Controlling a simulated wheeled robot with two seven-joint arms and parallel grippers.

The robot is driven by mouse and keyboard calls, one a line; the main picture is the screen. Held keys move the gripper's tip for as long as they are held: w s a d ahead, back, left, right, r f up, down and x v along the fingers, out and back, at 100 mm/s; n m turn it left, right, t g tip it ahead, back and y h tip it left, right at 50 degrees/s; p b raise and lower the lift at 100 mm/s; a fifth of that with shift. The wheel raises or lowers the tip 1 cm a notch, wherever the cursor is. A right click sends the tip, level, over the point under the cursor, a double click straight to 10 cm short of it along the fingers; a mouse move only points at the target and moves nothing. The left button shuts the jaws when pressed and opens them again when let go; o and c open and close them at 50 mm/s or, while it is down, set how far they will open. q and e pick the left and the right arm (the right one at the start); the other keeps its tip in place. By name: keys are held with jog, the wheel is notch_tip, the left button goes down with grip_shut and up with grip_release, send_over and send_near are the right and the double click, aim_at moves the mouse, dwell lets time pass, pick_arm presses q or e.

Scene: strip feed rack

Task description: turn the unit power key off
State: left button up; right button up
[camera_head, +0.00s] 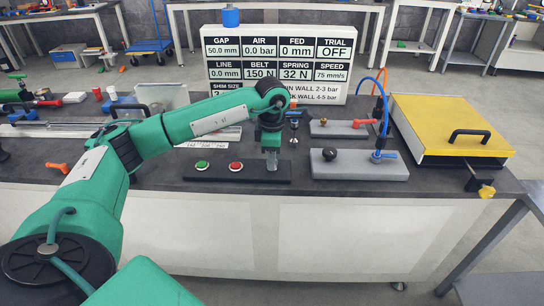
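A dark control panel (222,176) lies near the front edge of the bench, with a green button (202,165) and a red button (236,166) on it. My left gripper (271,166) points down over the right end of this panel, with its fingertips at or just above it. The power key does not show clearly; the gripper covers that end of the panel. The fingers look close together, but I cannot tell whether they hold anything. My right gripper is not in view.
A white display board (280,62) stands at the back, reading air 0.0 bar and trial OFF. Right of the gripper are a grey block with a black knob (330,155) and a blue valve (384,155). A yellow-lidded box (440,118) sits farther right.

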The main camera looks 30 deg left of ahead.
pick_arm(q)
jog(key=shift+r, duration=0.15)
